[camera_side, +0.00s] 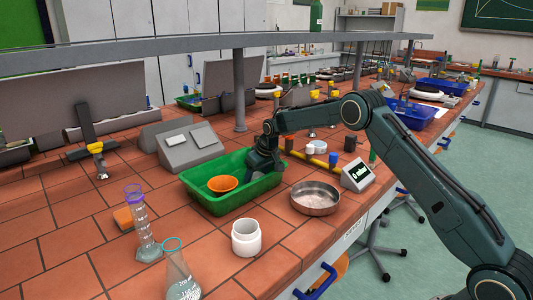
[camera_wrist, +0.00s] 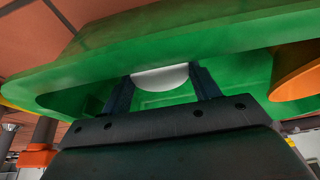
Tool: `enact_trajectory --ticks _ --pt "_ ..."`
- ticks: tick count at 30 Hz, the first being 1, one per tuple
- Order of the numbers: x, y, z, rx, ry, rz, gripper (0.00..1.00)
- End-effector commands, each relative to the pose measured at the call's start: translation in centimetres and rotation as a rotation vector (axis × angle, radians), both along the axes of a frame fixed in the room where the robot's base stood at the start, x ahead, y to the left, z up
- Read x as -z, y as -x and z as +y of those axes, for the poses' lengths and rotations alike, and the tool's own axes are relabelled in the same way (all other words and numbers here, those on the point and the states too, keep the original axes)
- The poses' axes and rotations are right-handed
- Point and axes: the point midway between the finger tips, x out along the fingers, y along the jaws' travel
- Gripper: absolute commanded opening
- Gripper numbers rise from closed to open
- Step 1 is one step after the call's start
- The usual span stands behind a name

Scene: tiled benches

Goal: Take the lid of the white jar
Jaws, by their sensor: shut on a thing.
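The white jar (camera_side: 246,240) stands upright on the tiled bench at the front, its top uncovered and its neck showing. My gripper (camera_side: 262,170) is low inside the green tray (camera_side: 205,200), at its right end and well behind the jar. In the wrist view, my gripper (camera_wrist: 163,90) has a white rounded piece, seemingly the lid (camera_wrist: 160,76), between its two dark fingers, with the green tray (camera_wrist: 150,45) around and behind it. The lid is hidden in the side view. I cannot tell whether it touches the tray floor.
An orange bowl (camera_side: 222,184) lies in the tray, left of my gripper. A metal dish (camera_side: 315,198) stands right of the tray, near a small display device (camera_side: 357,175). A measuring cylinder (camera_side: 143,225) and a flask (camera_side: 178,275) stand at the front left. A shelf rail (camera_side: 215,49) runs overhead.

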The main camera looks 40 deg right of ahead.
Motion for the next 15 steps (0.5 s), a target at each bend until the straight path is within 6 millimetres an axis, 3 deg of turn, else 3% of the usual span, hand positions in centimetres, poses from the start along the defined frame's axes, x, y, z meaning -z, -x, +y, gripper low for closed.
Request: enact_trajectory --ticks 8,15 --pt "-0.3 0.0 0.0 0.0 0.0 -0.001 0.4" --pt "-2.3 -0.1 0.0 0.0 0.0 -0.003 0.4"
